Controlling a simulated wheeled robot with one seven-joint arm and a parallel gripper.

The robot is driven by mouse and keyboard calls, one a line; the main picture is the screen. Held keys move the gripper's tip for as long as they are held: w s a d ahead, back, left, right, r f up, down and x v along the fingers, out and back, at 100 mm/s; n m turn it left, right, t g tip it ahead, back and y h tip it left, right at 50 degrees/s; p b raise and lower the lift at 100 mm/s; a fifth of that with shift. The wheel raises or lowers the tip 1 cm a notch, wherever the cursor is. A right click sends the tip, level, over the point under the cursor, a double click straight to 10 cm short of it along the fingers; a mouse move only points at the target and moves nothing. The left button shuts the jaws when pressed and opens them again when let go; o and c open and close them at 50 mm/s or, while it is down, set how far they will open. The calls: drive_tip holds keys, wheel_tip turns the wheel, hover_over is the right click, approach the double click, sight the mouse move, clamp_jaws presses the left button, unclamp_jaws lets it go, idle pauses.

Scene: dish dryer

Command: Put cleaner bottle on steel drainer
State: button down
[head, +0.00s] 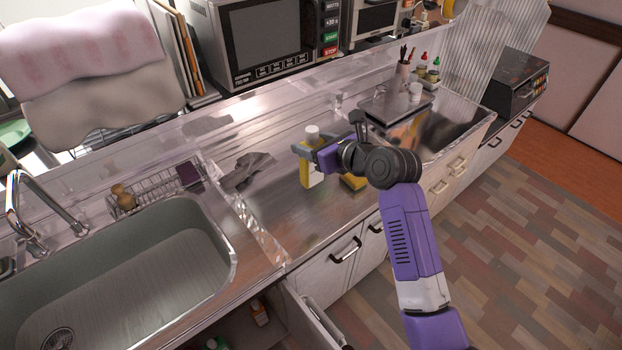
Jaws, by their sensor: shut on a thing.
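The cleaner bottle (305,174) is yellow with a white cap and a pale label. It is upright over the steel counter, in the middle of the view. My gripper (309,153) is shut on its upper part, reaching in from the right. I cannot tell whether its base touches the counter. The steel drainer appears to be the wire rack (150,195) along the back edge of the sink, left of the bottle and apart from it. The rack holds a brownish rounded item and a dark purple block.
A crumpled grey cloth (247,171) lies between rack and bottle. A yellow sponge (353,183) lies right of the bottle. The sink (140,265) is at the left with a faucet (40,212). A cabinet door (312,316) stands open below. A microwave (270,42) stands behind.

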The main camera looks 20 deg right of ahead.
sight(317, 185)
wheel_tip(317, 185, down, 14)
drive_tip(key=shift+r, duration=0.1)
idle(0.4)
drive_tip(key=shift+b, duration=0.3)
drive_tip(key=shift+c, duration=2.4)
unclamp_jaws()
drive_tip(key=shift+f, duration=0.2)
drive_tip(key=shift+r, duration=0.1)
drive_tip(key=v, duration=1.2)
drive_tip(key=shift+s, duration=0.15)
